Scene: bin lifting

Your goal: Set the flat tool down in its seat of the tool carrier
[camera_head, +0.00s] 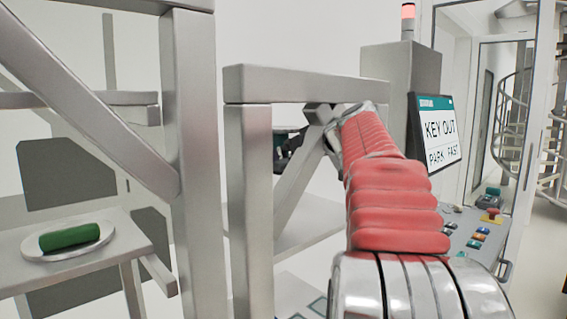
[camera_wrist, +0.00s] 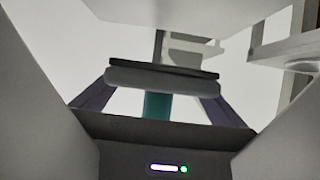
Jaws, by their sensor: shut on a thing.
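My gripper (camera_wrist: 160,90) shows in the wrist view, with dark slanted fingers on both sides. It is shut on what looks like the flat tool, a thin dark and grey slab (camera_wrist: 160,78) lying across the fingers, with a teal part (camera_wrist: 157,106) below it. In the head view my red-sleeved arm reaches forward to a grey metal frame, and the gripper end is mostly hidden behind a post. A small dark and teal shape (camera_head: 285,145) shows past that post. I cannot make out the tool carrier or its seat in either view.
Grey frame posts (camera_head: 249,200) and a crossbeam (camera_head: 290,84) stand close to my arm. A shelf (camera_head: 25,262) at left bears a green cylinder (camera_head: 70,237) on a pale round plate. A control console (camera_head: 470,230) with a screen (camera_head: 436,130) stands at right.

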